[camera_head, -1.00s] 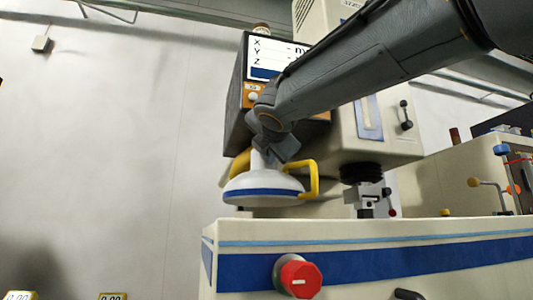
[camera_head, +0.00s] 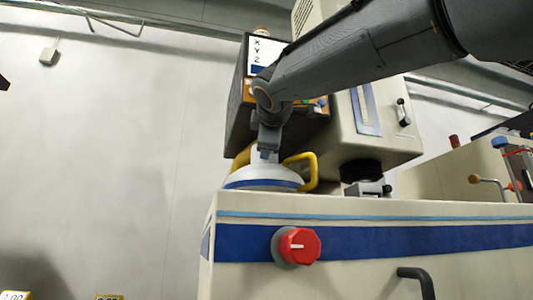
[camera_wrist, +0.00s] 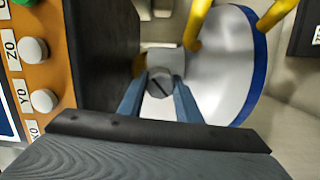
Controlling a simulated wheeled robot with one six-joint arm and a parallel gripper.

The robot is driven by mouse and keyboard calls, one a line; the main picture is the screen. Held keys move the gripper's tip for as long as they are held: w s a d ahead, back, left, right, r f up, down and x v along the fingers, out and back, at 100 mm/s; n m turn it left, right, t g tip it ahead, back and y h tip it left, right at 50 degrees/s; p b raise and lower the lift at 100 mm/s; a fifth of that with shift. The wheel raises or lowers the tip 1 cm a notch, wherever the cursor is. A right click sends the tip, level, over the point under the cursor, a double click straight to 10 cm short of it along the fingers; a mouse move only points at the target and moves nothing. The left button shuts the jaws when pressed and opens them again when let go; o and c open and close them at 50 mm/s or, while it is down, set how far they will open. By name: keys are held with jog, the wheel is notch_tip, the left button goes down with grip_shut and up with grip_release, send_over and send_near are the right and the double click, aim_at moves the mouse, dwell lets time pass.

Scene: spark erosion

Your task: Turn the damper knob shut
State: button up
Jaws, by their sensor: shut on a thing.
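A grey round knob (camera_wrist: 160,83) with a dark slot across its face sits between my fingertips in the wrist view. My gripper (camera_wrist: 160,88) is shut on it, one blue-grey finger on each side. The knob is on the neck of a white hood (camera_wrist: 222,65) with a blue rim band and yellow handles (camera_wrist: 275,14). In the head view my gripper (camera_head: 267,155) points down onto the top of the hood (camera_head: 262,176). The knob itself cannot be made out there. The slot looks diagonal.
A dark control box (camera_head: 236,110) with a screen stands close beside my wrist. Its buttons (camera_wrist: 35,50) show at left in the wrist view. A cream tank (camera_head: 470,275) with a red knob (camera_head: 300,246) and dark handle (camera_head: 417,280) stands in front. The left wall side is open.

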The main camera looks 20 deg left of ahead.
jog(key=m+b, duration=0.2)
jog(key=m, duration=0.1)
jog(key=shift+f+m, duration=0.1)
jog(key=shift+m, duration=0.2)
jog(key=shift+m+b, duration=1)
jog(key=shift+m, duration=1.2)
jog(key=o, duration=1.1)
jog(key=shift+r, duration=0.2)
jog(key=b+v, duration=0.1)
jog(key=v, duration=0.6)
jog(key=shift+s+d, duration=0.1)
jog(key=shift+s, duration=0.25)
